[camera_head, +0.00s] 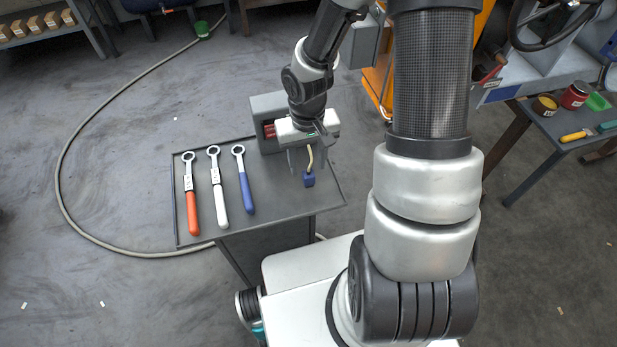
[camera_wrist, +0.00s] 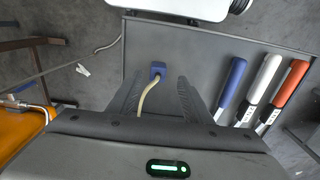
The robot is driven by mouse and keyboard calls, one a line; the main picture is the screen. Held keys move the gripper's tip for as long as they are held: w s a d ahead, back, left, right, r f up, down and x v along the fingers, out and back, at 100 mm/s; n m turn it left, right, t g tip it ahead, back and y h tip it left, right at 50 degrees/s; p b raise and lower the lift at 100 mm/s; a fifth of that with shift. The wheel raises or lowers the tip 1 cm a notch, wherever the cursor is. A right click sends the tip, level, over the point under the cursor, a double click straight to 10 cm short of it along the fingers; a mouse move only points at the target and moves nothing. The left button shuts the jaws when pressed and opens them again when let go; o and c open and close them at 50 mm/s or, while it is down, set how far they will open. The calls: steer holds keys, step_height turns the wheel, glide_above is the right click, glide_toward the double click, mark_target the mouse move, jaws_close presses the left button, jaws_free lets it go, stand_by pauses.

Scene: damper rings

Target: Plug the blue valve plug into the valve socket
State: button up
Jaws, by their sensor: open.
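The blue valve plug (camera_head: 308,181) is a small blue block at the right part of the grey table's top. A pale yellow cable (camera_head: 310,158) runs from it back under my gripper. In the wrist view the plug (camera_wrist: 158,68) shows between and slightly beyond my fingertips. My gripper (camera_head: 303,163) is open and empty, its fingers pointing down just behind the plug. In the wrist view my gripper (camera_wrist: 157,80) has one finger on each side of the cable. A grey box (camera_head: 268,106) with a red part stands behind my gripper, partly hidden; I cannot tell whether it holds the valve socket.
Three ring wrenches lie on the table's left: red-handled (camera_head: 192,205), white-handled (camera_head: 220,200) and blue-handled (camera_head: 245,190). The grey table (camera_head: 272,206) has a raised rim and bare room at the front. A hose (camera_head: 75,215) lies on the floor. Another table (camera_head: 535,125) stands at right.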

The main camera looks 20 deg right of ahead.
mark_target(309, 173)
step_height(309, 173, down, 5)
steer(key=shift+w+d+r, duration=0.15)
steer(key=c, duration=1.1)
steer(key=shift+c, duration=0.2)
steer(key=shift+r, duration=0.1)
step_height(309, 173, up, 10)
steer(key=p, duration=0.1)
